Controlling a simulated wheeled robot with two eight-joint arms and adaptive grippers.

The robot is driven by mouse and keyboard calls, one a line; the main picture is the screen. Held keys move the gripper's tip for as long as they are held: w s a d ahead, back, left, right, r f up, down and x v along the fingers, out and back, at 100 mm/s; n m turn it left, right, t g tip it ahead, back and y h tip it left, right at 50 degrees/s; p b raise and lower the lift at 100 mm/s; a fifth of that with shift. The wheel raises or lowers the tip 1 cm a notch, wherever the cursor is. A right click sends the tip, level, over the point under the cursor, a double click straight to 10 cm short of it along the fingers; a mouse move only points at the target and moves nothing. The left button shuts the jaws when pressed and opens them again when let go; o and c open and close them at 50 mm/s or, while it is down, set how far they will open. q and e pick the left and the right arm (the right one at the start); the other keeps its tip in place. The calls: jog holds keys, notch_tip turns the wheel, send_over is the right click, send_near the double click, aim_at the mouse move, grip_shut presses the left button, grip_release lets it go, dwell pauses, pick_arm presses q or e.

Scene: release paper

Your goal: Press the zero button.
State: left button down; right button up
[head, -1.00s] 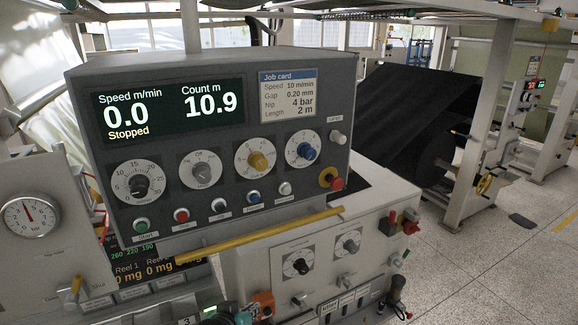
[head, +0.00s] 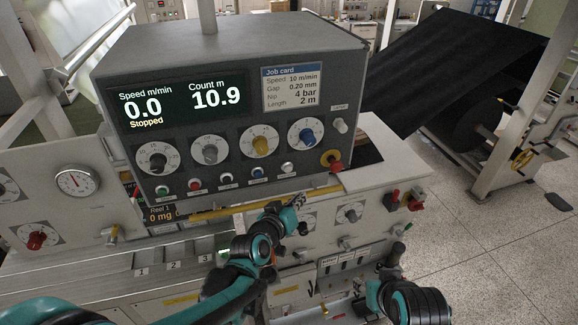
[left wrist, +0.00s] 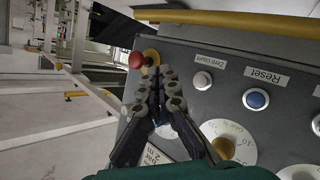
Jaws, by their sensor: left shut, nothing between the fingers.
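The zero button is the white round one at the right end of the lower button row (head: 287,167). In the left wrist view this white button (left wrist: 202,80) stands beside its "Zero count" label (left wrist: 211,60). My left gripper (head: 299,199) is shut and empty, just below and slightly right of the button in the head view. In the left wrist view its closed fingertips (left wrist: 160,73) lie between the zero button and the red knob, apart from the zero button in the picture. The display (head: 178,97) reads speed 0.0, count 10.9, Stopped. My right gripper is not seen.
The blue Reset button (left wrist: 256,99) is beside the zero button. A red mushroom button on a yellow base (head: 333,161) is to its right. A yellow bar (head: 220,211) runs below the panel. Several dials, including a blue-knobbed one (head: 307,132), sit above the buttons.

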aim_at(288, 169)
pick_arm(q)
jog(key=shift+w, duration=0.1)
jog(key=w+a, duration=0.2)
jog(key=w, duration=0.6)
jog(key=shift+a+b, duration=0.3)
jog(key=shift+a, duration=0.1)
jog(key=shift+w, duration=0.1)
jog(key=shift+w, duration=0.1)
dwell(1.1)
jog(key=shift+w+a, duration=0.1)
jog(key=shift+w, duration=0.2)
jog(key=shift+w+a+b, duration=0.15)
jog(key=shift+w+b, duration=0.2)
jog(key=shift+w, duration=0.1)
dwell(0.6)
jog(key=shift+s, duration=0.1)
jog(key=shift+s+d, duration=0.25)
jog(key=shift+s, duration=0.5)
